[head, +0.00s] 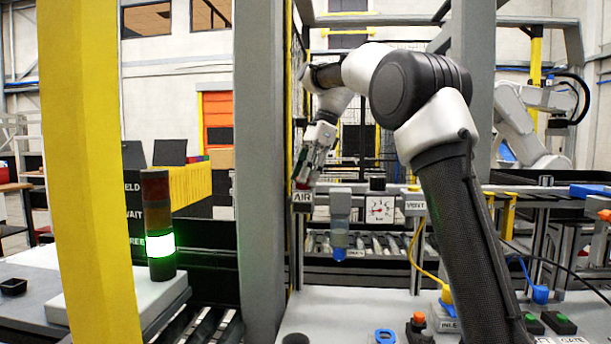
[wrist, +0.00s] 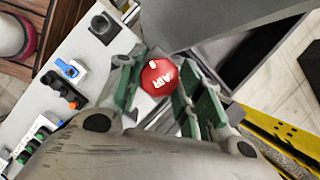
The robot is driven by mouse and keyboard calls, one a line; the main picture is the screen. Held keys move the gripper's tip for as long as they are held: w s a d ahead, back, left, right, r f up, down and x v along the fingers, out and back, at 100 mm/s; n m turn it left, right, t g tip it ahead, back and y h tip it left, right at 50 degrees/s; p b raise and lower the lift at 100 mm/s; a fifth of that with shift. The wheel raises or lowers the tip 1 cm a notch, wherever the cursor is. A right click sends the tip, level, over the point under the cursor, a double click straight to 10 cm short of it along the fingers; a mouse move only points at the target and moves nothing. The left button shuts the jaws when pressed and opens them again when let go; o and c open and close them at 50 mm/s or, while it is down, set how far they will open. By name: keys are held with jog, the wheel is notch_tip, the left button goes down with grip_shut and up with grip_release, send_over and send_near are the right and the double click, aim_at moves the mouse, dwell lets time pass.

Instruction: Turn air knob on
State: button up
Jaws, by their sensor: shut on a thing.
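The air knob (wrist: 159,77) is a round red knob with white lettering, seen from above in the wrist view. My gripper (wrist: 157,88) has its green-padded fingers on either side of the knob and is shut on it. In the head view my gripper (head: 305,180) reaches down at the far end of my arm, just above the AIR label (head: 302,198). The knob is mostly hidden by the fingers in that view.
A pressure gauge (head: 380,208) and a VENT label (head: 415,205) are right of the AIR label. A grey post (head: 262,150) stands close on the left. A stack light (head: 158,225) glows green. Several buttons sit on the white fixture below.

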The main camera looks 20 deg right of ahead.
jog(key=n+g, duration=0.1)
jog(key=n, duration=0.2)
jog(key=n+g+h, duration=0.1)
jog(key=n, duration=0.2)
jog(key=shift+w, duration=0.15)
dwell(0.4)
jog(key=o, duration=1)
jog(key=shift+o, duration=0.2)
